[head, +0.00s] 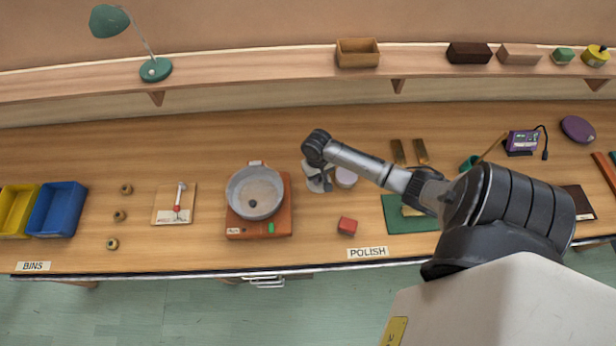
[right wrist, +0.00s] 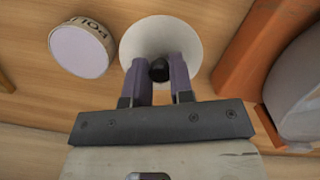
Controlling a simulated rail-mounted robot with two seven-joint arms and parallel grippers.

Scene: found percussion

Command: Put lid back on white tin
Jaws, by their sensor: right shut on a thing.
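The lid (right wrist: 190,40) is a pale round disc with a black knob, seen from above in the right wrist view. My right gripper (right wrist: 160,70) is shut on the knob, with one finger on each side. In the head view my right gripper (head: 322,180) points down at the bench behind the red block, and the lid (head: 311,170) shows partly beneath it. The white tin (right wrist: 82,48), labelled "POL…", stands upright beside the lid. In the head view the tin (head: 346,178) is just right of the gripper. Whether the lid touches the bench is unclear. My left gripper is out of view.
A round metal pan on an orange base (head: 285,213) stands close left of the gripper. A red block (head: 347,226) lies in front, near the POLISH label (head: 367,253). A green mat (head: 400,222) lies right, partly under my arm. A shelf (head: 230,68) runs along the back.

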